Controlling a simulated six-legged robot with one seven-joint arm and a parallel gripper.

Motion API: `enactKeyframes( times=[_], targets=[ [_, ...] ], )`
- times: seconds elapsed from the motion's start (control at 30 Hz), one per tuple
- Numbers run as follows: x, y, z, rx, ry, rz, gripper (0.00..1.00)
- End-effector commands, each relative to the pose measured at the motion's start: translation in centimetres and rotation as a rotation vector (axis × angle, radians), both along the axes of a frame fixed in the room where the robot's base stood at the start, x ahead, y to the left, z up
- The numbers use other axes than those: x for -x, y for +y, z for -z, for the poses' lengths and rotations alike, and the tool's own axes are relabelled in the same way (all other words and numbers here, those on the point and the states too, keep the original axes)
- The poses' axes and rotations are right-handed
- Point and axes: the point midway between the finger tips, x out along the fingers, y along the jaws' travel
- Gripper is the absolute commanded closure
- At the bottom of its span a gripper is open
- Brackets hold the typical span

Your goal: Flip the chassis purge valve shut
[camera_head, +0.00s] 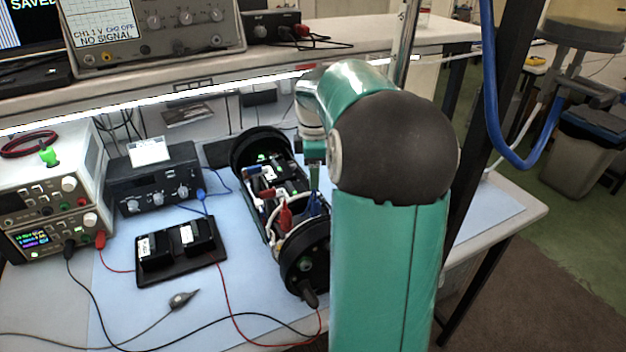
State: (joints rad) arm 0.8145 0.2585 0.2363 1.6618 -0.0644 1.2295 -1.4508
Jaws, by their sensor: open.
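The chassis (267,228) is an opened cylinder with black round end caps on the blue mat, its inner frame full of boards, wires and red and blue clips. The near end cap (305,262) faces me and has small fittings on it. I cannot make out for sure which part is the purge valve, or its position. My gripper (314,180) is open and points down over the right side of the chassis, near the blue clips. It is small in view and partly hidden by my teal arm; I cannot tell whether it touches anything.
A black battery holder (180,279) lies left of the chassis, with red and black leads across the mat (225,318). A black instrument (158,186) and stacked power supplies (58,225) stand at left. A shelf (300,62) runs above the bench behind.

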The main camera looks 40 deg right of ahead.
Motion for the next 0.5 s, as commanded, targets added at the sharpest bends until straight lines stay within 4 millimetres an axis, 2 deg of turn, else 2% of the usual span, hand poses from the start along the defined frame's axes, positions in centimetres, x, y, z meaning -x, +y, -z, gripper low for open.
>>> enactKeyframes(
  times=[0.1, 0.2, 0.5],
  targets=[
    [-0.1, 0.0, 1.7, -0.002, 0.001, 0.0, 0.42],
    [-0.2, 0.0, 2.5, -0.001, 0.0, 0.0, 0.42],
    [-0.3, -0.1, 2.8, 0.0, -0.001, 0.0, 0.42]
  ],
)
